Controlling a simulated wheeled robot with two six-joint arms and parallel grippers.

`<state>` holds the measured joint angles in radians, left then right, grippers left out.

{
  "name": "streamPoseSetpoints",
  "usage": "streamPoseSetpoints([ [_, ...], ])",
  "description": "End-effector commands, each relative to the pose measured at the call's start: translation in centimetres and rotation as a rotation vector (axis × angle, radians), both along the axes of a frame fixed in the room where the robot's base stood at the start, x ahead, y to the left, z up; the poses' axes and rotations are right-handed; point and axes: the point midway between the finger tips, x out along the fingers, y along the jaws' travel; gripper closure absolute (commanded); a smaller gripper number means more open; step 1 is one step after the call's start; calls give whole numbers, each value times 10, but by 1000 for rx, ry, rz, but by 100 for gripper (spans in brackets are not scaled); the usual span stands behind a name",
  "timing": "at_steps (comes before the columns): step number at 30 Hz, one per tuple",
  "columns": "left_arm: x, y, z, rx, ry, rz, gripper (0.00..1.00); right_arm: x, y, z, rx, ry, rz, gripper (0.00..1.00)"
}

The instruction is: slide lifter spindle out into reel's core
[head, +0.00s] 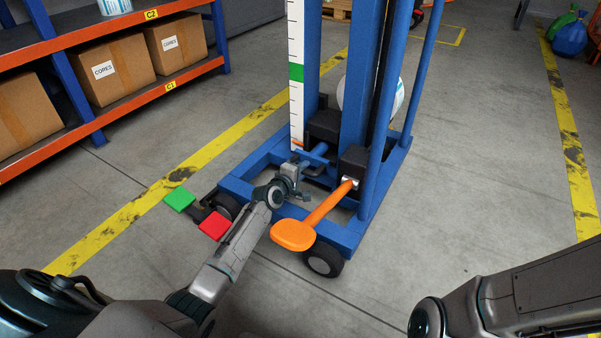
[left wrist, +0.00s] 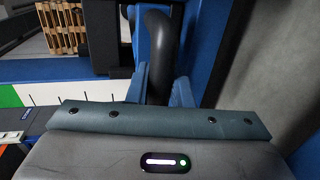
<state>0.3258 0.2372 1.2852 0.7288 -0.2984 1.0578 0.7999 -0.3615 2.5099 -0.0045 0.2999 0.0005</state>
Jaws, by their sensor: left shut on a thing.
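The lifter (head: 357,75) is a blue wheeled frame with a tall mast, standing ahead of me in the head view. My left gripper (head: 300,172) is at its near side, low on the mast. In the left wrist view the gripper's blue fingers (left wrist: 160,88) are shut on a dark, curved handle (left wrist: 160,45). A white reel (head: 400,98) shows partly behind the mast; its core is hidden. I cannot make out the spindle in either view. My right arm enters at the lower right of the head view, but its gripper is out of view.
An orange lever (head: 295,235) juts toward me from the lifter, just right of my left gripper. A green pedal (head: 179,198) and a red pedal (head: 215,225) stick out at left. A shelf (head: 130,100) with core boxes stands left.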

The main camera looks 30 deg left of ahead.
Motion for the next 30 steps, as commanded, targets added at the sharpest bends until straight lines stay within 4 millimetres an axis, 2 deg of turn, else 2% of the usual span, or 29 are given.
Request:
streamPoseSetpoints([
  [7, 2, 0, 3, 0, -6, 1, 100, 0, 0, 0, 0, 0, 0, 64],
  [8, 2, 0, 3, 0, -6, 1, 76, 0, 0, 0, 0, 0, 0, 64],
  [10, 3, 0, 4, 0, -7, 1, 62, 0, 0, 0, 0, 0, 0, 64],
  [11, 3, 0, 4, 0, -8, 2, 61, 0, 0, 0, 0, 0, 0, 64],
  [23, 1, 1, 9, -1, -13, 2, 61, 0, 0, 3, 0, 1, -1, 64],
  [26, -9, 2, 10, 1, -7, 2, 61, 0, 0, 11, 0, 1, -1, 64],
  [30, -33, 4, 15, 1, -2, 1, 61, 0, 0, 30, 0, 1, -2, 64],
])
